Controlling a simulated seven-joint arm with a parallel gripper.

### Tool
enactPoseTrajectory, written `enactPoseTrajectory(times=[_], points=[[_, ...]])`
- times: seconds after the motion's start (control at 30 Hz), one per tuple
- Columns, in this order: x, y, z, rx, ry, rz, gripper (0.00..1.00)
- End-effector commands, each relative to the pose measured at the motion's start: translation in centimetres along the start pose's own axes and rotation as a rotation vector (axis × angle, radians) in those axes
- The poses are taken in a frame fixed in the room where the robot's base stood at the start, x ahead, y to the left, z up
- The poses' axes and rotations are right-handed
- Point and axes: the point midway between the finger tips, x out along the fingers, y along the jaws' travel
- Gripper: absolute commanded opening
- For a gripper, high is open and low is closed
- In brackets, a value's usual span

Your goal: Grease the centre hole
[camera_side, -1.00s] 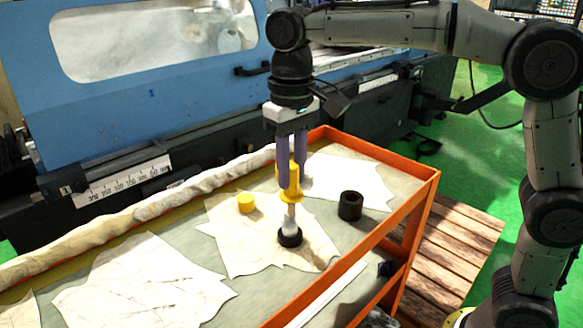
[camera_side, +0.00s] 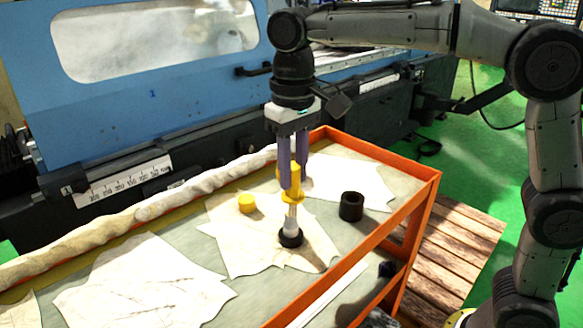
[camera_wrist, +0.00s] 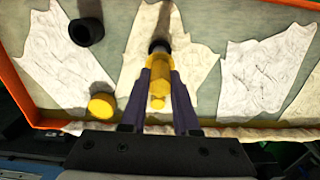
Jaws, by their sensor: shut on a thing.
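My gripper (camera_side: 292,187) is shut on a yellow tool (camera_side: 291,197) that it holds roughly upright over the cart; the tool also shows between the fingers in the wrist view (camera_wrist: 158,82). Below its yellow collar is a thin pale shaft, then a whitish widening part (camera_side: 291,226) that sits at a small black ring-like piece (camera_side: 290,238) on the cloth. I cannot tell where the tool ends, or whether the whitish part belongs to it. The black piece is partly hidden behind the tool in the wrist view (camera_wrist: 159,46). No centre hole can be made out.
A short yellow cylinder (camera_side: 247,203) stands left of the tool. A black hollow cylinder (camera_side: 351,206) stands to its right. Pale cloths (camera_side: 145,280) lie on the cart top. An orange rim (camera_side: 405,208) edges the cart. The blue grinder (camera_side: 150,95) is behind.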

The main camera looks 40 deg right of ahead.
Motion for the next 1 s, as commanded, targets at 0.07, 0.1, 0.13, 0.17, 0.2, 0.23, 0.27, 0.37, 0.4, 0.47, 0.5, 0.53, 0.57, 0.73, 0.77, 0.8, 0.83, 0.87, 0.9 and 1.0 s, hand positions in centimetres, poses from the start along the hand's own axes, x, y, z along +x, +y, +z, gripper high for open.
enactPoseTrajectory(times=[0.07,0.1,0.13,0.17,0.2,0.23,0.27,0.37,0.4,0.47,0.5,0.53,0.57,0.73,0.77,0.8,0.83,0.87,0.9,1.0], points=[[0.0,0.0,-0.1,0.0,0.001,0.0,0.0],[0.0,0.0,-0.2,0.0,0.0,0.0,0.0],[0.0,0.0,-0.3,0.0,0.001,0.0,0.0],[0.0,0.0,-0.4,0.0,0.001,0.0,0.0],[0.0,0.0,-0.6,0.0,0.001,-0.001,0.0],[0.0,0.0,-0.7,0.0,0.001,-0.001,0.0],[0.0,0.0,-0.8,0.0,0.002,-0.001,0.0],[0.1,0.0,-1.1,0.0,0.001,0.0,0.0],[0.1,0.0,-1.2,0.0,0.001,0.0,0.0],[0.1,0.0,-1.2,0.0,0.001,0.0,0.0],[0.1,0.0,-1.2,0.0,0.001,0.0,0.0],[0.1,0.0,-1.2,0.0,0.001,0.0,0.0],[0.1,0.0,-1.1,0.0,0.001,0.0,0.0],[0.0,0.0,-0.7,0.0,0.002,-0.001,0.0],[0.0,0.0,-0.6,-0.001,0.002,-0.001,0.0],[0.0,0.0,-0.5,-0.001,0.002,-0.001,0.0],[0.0,0.0,-0.4,-0.001,0.002,-0.001,0.0],[0.0,0.0,-0.3,-0.001,0.001,0.0,0.0],[0.0,0.0,-0.1,0.0,0.001,0.0,0.0],[0.0,0.0,0.0,0.0,0.001,-0.001,0.0]])
